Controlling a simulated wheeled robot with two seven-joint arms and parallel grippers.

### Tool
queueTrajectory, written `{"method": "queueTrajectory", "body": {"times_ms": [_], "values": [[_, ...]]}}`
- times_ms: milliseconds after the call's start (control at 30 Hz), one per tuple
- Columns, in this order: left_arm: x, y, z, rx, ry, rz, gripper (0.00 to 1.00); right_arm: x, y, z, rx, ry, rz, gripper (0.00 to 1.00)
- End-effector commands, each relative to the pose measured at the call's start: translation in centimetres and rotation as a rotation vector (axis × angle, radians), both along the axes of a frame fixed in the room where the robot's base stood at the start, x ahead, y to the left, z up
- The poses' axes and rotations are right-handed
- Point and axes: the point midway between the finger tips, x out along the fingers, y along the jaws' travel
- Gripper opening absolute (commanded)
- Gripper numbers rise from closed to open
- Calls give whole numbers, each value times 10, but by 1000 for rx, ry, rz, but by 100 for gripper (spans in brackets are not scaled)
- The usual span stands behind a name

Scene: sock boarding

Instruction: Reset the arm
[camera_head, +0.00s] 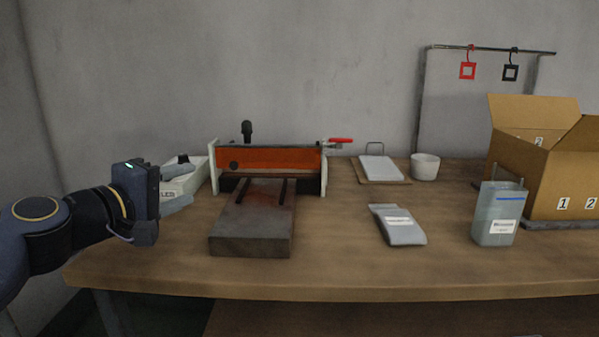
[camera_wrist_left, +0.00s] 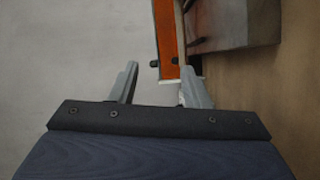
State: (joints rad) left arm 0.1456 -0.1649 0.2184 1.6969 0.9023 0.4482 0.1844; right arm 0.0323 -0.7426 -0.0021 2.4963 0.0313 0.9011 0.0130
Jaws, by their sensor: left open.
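My left gripper (camera_head: 180,187) comes in from the left in the head view. It is open and empty, above the left part of the table, to the left of the orange-fronted press. Its two fingers also show apart in the left wrist view (camera_wrist_left: 156,88), with nothing between them. My left arm (camera_head: 70,222) reaches in over the table's left edge. My right gripper is in neither view.
The press (camera_head: 267,159) with a dark block (camera_head: 253,232) stands right of the gripper. A white box (camera_head: 183,180) lies behind the fingers.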

Motion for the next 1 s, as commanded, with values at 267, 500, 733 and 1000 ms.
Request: {"method": "queueTrajectory", "body": {"times_ms": [267, 500, 733, 1000], "values": [[-53, -10, -60, 250, 64, -84, 43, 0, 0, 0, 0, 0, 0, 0], [-130, -11, -150, 556, 175, -212, 43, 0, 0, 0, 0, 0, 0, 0], [-201, -3, -233, 802, 288, -347, 43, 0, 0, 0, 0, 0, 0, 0], [-259, 6, -298, 979, 381, -467, 43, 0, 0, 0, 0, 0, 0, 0]]}}
